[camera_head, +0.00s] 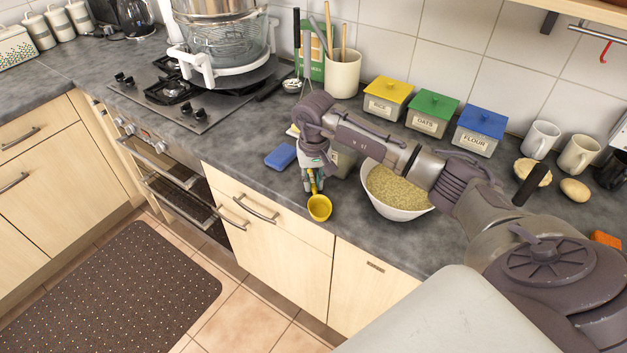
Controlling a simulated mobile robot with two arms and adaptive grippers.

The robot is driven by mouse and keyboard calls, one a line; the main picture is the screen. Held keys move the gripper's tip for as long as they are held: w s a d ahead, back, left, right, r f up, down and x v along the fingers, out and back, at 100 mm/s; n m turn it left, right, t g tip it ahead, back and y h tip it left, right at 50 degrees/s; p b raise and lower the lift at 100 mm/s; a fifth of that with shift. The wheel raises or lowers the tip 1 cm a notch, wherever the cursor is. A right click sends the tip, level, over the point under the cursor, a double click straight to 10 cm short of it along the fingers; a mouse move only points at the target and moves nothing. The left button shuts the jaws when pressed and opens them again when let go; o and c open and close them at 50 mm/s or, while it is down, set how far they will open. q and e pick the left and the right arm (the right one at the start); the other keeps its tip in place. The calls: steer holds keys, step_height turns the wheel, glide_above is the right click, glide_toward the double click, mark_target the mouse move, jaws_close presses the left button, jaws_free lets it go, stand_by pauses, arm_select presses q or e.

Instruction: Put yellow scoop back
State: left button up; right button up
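The yellow scoop (319,208) hangs below my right gripper (313,183), with its bowl in front of the counter's front edge. The fingers appear closed on the scoop's yellow handle, which is mostly hidden between them. A canister with a yellow lid (389,90) stands closed against the back wall, beside a green-lidded canister marked OATS (433,112) and a blue-lidded one marked FLOUR (481,131). My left gripper is not in view.
A white bowl of grain (397,207) stands right of the gripper, partly behind my arm. A blue sponge (281,157) lies to the left. A utensil crock (343,75), mugs (541,139) and a hob (190,101) are farther off. A red hook (605,52) hangs at upper right.

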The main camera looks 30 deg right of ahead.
steer(key=o, duration=0.3)
